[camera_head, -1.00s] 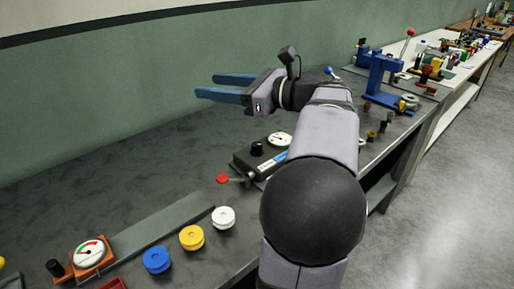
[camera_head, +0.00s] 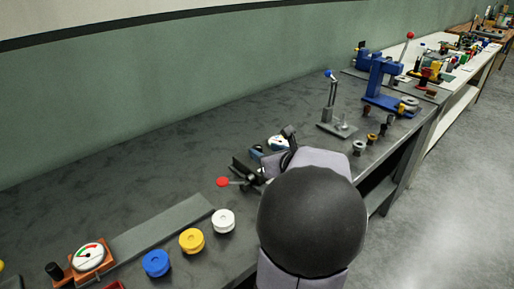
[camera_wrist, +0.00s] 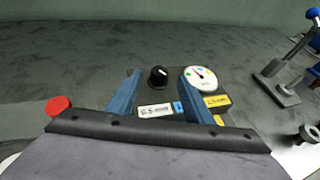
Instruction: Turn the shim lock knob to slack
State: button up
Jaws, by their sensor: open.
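A black round knob (camera_wrist: 158,76) with a white pointer mark stands on top of a dark box (camera_wrist: 170,93), left of a white dial gauge (camera_wrist: 200,78) with a needle. Labels on the box front are too small to read surely, so I cannot tell if this is the shim lock knob. My gripper (camera_wrist: 159,88) is open and empty, its blue fingers to the left and right of the knob in the wrist view, not visibly touching it. In the head view my arm hides most of the box; its gauge (camera_head: 278,142) shows behind.
White (camera_head: 223,220), yellow (camera_head: 192,240) and blue (camera_head: 156,262) spools stand at the front left. A grey stand with a blue-topped lever (camera_head: 333,110) is at the right. The bench behind is clear.

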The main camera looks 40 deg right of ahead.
aim_at(257, 147)
jog(key=shift+x, duration=3.45)
jog(key=c, duration=1.1)
